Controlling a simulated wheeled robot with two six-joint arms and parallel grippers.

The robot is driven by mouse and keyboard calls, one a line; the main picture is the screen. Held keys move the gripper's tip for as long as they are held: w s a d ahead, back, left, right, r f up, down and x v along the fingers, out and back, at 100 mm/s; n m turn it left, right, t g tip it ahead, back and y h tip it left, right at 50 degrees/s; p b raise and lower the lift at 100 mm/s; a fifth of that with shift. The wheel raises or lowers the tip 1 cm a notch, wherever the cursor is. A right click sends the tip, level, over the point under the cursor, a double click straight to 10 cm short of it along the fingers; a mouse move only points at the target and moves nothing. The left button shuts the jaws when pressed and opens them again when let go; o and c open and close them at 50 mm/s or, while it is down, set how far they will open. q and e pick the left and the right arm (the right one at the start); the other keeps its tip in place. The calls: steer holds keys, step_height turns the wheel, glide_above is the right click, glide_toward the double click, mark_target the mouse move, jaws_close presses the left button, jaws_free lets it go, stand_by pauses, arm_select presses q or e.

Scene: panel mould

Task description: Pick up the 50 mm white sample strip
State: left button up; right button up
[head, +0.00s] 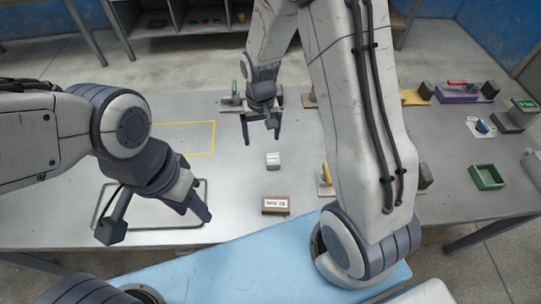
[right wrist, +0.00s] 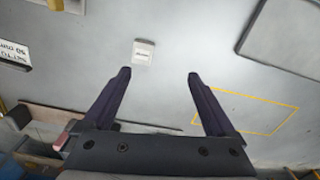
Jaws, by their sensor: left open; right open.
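A small white block (head: 273,160) with a dark printed mark lies on the grey table in the head view. It also shows in the right wrist view (right wrist: 144,52), just beyond the fingertips and nearer the left finger. I cannot read its mark, so I cannot confirm that it is the 50 mm strip. My right gripper (head: 262,140) is open and empty, above the table behind the block. Its two fingers show apart in the right wrist view (right wrist: 158,74). My left gripper (head: 156,220) is open and empty above the left part of the table.
A brown block with a white label (head: 276,205) stands at the front edge. A yellow outline (head: 185,122) and a dark rounded outline (head: 205,185) mark the left table. A green tray (head: 487,178) and a red-handled tool on purple (head: 458,92) are at right. My right arm hides the middle.

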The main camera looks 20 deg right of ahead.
steer(key=m, duration=0.1)
glide_above(273, 159)
step_height(273, 159, down, 4)
steer(key=f, duration=0.1)
steer(key=shift+m, duration=0.3)
steer(key=f, duration=0.4)
steer(key=shift+w+d+f, duration=0.15)
steer(key=shift+w+f, duration=0.05)
steer(key=shift+f, duration=0.05)
steer(key=shift+f+p, duration=0.35)
steer(key=shift+f, duration=0.2)
steer(key=f, duration=0.2)
steer(key=f+p, duration=0.1)
steer(key=f, duration=0.1)
steer(key=shift+s+a+p, duration=0.2)
steer(key=shift+p, duration=0.1)
steer(key=shift+f, duration=0.55)
jaws_close()
steer(key=shift+r, duration=0.1)
